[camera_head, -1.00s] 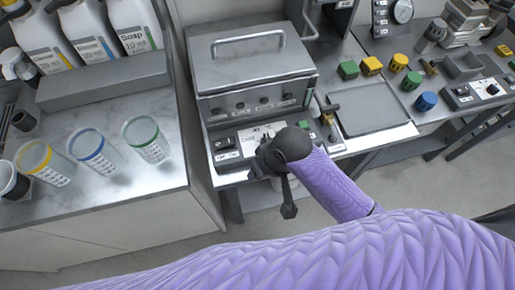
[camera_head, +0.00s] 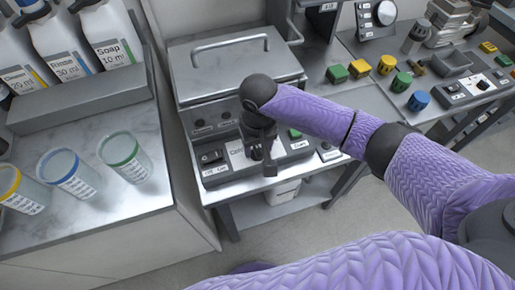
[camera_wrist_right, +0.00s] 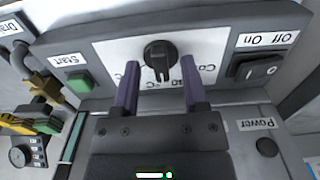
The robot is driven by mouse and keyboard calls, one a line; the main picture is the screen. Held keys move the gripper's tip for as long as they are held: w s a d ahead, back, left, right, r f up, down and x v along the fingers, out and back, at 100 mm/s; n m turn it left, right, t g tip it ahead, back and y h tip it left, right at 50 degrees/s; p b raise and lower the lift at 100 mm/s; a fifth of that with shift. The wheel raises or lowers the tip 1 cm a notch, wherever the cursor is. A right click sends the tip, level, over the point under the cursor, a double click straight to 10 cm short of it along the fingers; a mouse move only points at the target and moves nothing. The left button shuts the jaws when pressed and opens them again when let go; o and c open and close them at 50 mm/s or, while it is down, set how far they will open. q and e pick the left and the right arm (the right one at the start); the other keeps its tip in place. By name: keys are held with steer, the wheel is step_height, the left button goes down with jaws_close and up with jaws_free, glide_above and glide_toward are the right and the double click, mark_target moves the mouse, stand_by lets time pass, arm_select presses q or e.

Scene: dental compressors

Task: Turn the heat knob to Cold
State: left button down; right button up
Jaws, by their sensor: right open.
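The black heat knob (camera_wrist_right: 160,55) is on a white dial plate (camera_wrist_right: 204,72) on the compressor unit's front panel. Its ridge runs up and down in the right wrist view. The plate shows "Co…" and "°C" lettering, partly covered by the knob and fingers. My right gripper (camera_wrist_right: 161,76) is open, with one purple finger on each side of the knob's lower end and gaps between. I cannot tell whether the fingertips reach its depth. In the head view my right gripper (camera_head: 262,160) is over the panel and hides most of the knob. My left gripper is out of view.
An Off/On switch (camera_wrist_right: 257,70) and a green Start button (camera_wrist_right: 78,83) flank the dial. A Power button (camera_wrist_right: 266,146) is nearby. The lidded metal box (camera_head: 232,65) stands behind the panel. Cups (camera_head: 124,157) and bottles (camera_head: 108,38) stand on the left counter.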

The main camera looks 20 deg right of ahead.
steer(key=shift+f, duration=0.15)
jaws_close()
stand_by(0.4)
steer(key=n+p, duration=0.2)
steer(key=p, duration=0.1)
steer(key=shift+r, duration=0.25)
steer(key=n+p, duration=0.2)
steer(key=shift+n, duration=0.4)
steer(key=n+p, duration=0.1)
steer(key=n, duration=0.1)
steer(key=shift+f+n, duration=0.15)
steer(key=shift+n, duration=0.25)
steer(key=n+p, duration=0.1)
steer(key=n, duration=0.1)
steer(key=shift+n, duration=0.4)
steer(key=shift+f+n+p, duration=0.1)
steer(key=shift+n+p, duration=0.25)
steer(key=shift+n, duration=0.35)
